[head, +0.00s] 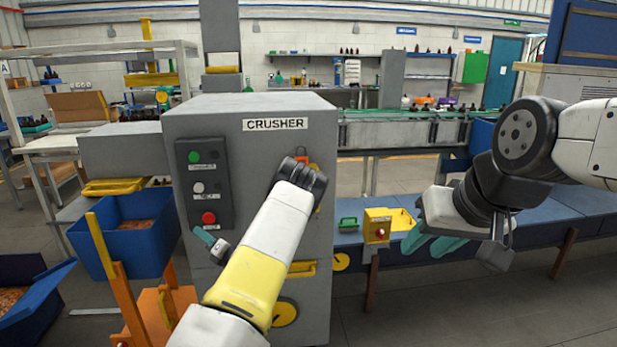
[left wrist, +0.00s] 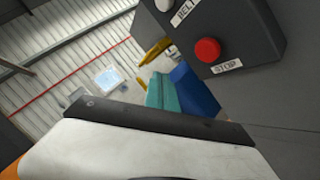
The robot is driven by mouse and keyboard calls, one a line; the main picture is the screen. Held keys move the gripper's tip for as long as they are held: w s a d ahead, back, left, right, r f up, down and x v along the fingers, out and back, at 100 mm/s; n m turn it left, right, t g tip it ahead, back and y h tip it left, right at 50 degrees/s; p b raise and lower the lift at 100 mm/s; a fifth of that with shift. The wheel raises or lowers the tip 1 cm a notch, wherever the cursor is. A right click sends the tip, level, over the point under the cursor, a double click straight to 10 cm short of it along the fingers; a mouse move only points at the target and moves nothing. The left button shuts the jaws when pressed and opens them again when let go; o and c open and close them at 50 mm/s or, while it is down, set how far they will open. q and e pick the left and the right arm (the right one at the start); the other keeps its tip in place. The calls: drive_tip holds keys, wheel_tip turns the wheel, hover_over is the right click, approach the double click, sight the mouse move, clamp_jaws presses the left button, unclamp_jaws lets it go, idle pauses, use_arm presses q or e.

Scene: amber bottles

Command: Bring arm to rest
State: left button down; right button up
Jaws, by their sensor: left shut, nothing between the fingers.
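My left gripper (head: 204,236) is in front of the grey crusher (head: 262,112), just below the red stop button (head: 208,218) on its dark control panel (head: 191,165). Its teal fingers are together with nothing between them; they also show in the left wrist view (left wrist: 163,95), below and left of the stop button (left wrist: 207,50). My left forearm crosses the crusher's front and hides part of it. My right gripper (head: 430,243) hangs above the blue conveyor at the right. Its teal fingers are apart and empty.
A blue bin (head: 124,240) with brown contents stands left of the crusher, near an orange stand (head: 135,310). The blue conveyor (head: 545,206) runs to the right, with a yellow box (head: 377,226) bearing a red button at its edge. Open floor lies at the lower right.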

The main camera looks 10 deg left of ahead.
use_arm(q)
drive_tip(key=s+d+r+n+g+h, duration=0.1)
drive_tip(key=s+r+n+g+h, duration=0.4)
drive_tip(key=s+n, duration=0.45)
drive_tip(key=s+d+r+n+g+h, duration=0.1)
drive_tip(key=s+r+n+g+h, duration=0.1)
drive_tip(key=s+r+n+g, duration=0.55)
drive_tip(key=s+d+r+n+t+h, duration=0.4)
drive_tip(key=s+d+r+n+h, duration=0.1)
drive_tip(key=d, duration=0.7)
drive_tip(key=s+d+r+n+t+h, duration=0.5)
drive_tip(key=s+d+n+h, duration=0.3)
drive_tip(key=d, duration=0.5)
drive_tip(key=s+r+n, duration=0.1)
drive_tip(key=s+n, duration=0.1)
drive_tip(key=n, duration=0.1)
drive_tip(key=shift+s+r, duration=0.15)
drive_tip(key=shift+s, duration=0.1)
drive_tip(key=shift+t, duration=0.25)
